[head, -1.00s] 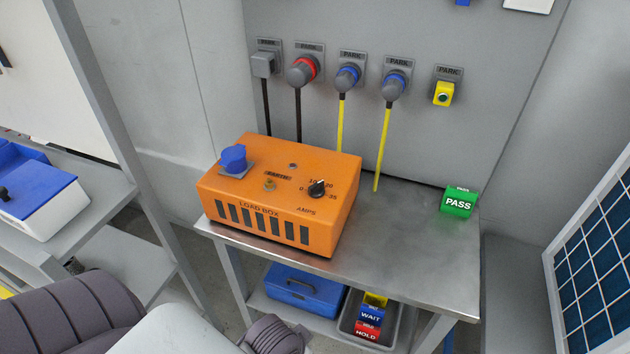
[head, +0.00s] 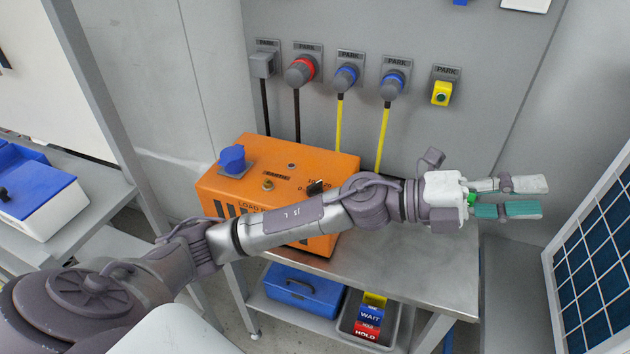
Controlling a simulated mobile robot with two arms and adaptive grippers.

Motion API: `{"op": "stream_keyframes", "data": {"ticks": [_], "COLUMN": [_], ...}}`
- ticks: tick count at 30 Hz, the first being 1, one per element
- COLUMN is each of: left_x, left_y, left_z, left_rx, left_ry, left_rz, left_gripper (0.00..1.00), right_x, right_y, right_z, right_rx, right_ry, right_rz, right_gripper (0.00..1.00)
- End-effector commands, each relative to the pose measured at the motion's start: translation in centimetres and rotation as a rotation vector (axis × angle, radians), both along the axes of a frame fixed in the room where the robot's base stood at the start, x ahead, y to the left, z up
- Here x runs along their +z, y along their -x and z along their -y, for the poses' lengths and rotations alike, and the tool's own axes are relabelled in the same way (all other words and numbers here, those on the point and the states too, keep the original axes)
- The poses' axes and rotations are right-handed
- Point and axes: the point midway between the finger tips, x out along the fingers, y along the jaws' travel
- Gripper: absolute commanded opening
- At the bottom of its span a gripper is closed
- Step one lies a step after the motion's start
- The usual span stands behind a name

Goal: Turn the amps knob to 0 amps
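The orange load box (head: 225,192) sits on the metal bench. Its black amps knob (head: 316,187) is on the top face, just behind my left forearm, which hides much of the box front and part of the dial scale. Where the knob points cannot be read clearly now. My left gripper (head: 540,197) is open and empty, off to the right of the box, its two fingers pointing right and apart. It is past the bench's right end in the picture. My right gripper is not in view.
The steel bench top (head: 400,270) is bare in front of the arm. Parked plugs (head: 300,72) with hanging cables line the wall behind. A blue case (head: 300,290) and a grey bin (head: 350,327) stand on the lower shelf. A solar panel (head: 595,260) stands at right.

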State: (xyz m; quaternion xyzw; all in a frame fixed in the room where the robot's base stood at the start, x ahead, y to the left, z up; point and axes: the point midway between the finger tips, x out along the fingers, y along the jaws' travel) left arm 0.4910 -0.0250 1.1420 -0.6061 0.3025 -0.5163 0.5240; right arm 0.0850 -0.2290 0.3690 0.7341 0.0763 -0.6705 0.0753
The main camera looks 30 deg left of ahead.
Motion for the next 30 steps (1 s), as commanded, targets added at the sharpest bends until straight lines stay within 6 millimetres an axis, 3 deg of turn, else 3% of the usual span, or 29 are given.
{"op": "stream_keyframes", "data": {"ticks": [2,4,7,9,11,12,15,19,21,24,30], "left_x": [-1.5,-3.8,-7.0,-8.5,-9.0,-8.9,-7.7,-5.6,-4.7,-4.5,-6.9], "left_y": [0.6,0.6,-0.6,-2.1,-3.3,-3.9,-4.7,-4.5,-4.2,-3.9,-3.8], "left_z": [0.4,-0.6,-4.8,-9.4,-14.1,-17.3,-24.8,-31.5,-33.6,-34.9,-35.1], "left_rx": [-0.124,-0.221,-0.323,-0.365,-0.385,-0.389,-0.379,-0.355,-0.346,-0.342,-0.348], "left_ry": [-0.234,-0.458,-0.803,-1.049,-1.247,-1.367,-1.613,-1.806,-1.860,-1.895,-1.899], "left_rz": [0.149,0.241,0.313,0.313,0.283,0.248,0.137,-0.005,-0.058,-0.097,-0.104], "left_gripper": [0.36,0.36,0.36,0.36,0.36,0.36,0.36,0.36,0.36,0.36,0.36], "right_x": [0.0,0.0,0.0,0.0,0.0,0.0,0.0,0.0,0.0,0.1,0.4], "right_y": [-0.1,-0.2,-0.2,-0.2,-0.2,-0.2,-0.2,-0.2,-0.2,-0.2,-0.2], "right_z": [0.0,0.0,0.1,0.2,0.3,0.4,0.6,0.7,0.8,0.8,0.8], "right_rx": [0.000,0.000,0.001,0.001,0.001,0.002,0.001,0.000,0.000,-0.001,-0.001], "right_ry": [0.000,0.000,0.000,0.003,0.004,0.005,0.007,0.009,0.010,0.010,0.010], "right_rz": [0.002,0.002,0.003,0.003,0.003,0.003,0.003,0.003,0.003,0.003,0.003], "right_gripper": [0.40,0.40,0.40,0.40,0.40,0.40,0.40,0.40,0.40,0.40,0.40]}}
